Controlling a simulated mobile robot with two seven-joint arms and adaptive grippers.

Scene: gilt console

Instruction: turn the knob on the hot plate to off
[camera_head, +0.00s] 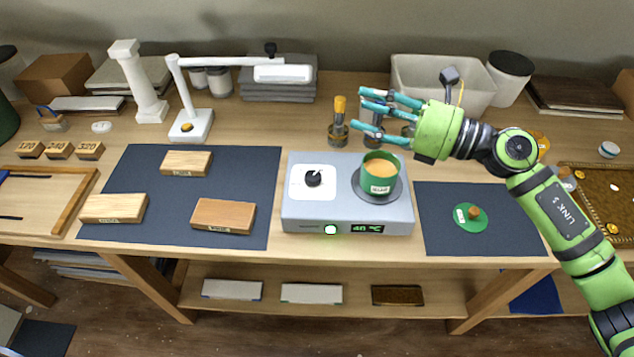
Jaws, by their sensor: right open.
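The hot plate (300,219) is a grey box on the table. Its black knob (314,177) sits on a white panel at the top left of the box. The front shows a lit green-white light (330,230) and a green display reading about 40 °C (367,229). A green cup (380,176) with orange-brown contents stands on the round heating plate. My right gripper (366,107) has teal fingers, spread open and empty, above and behind the cup, apart from the knob. My left gripper is out of view.
A dark mat (180,218) with several wooden blocks lies left of the hot plate. A right mat (500,236) holds a green lid (470,217). Brush jars (338,136) and a grey bin (408,75) stand behind. A white lamp (192,124) reaches over the back left.

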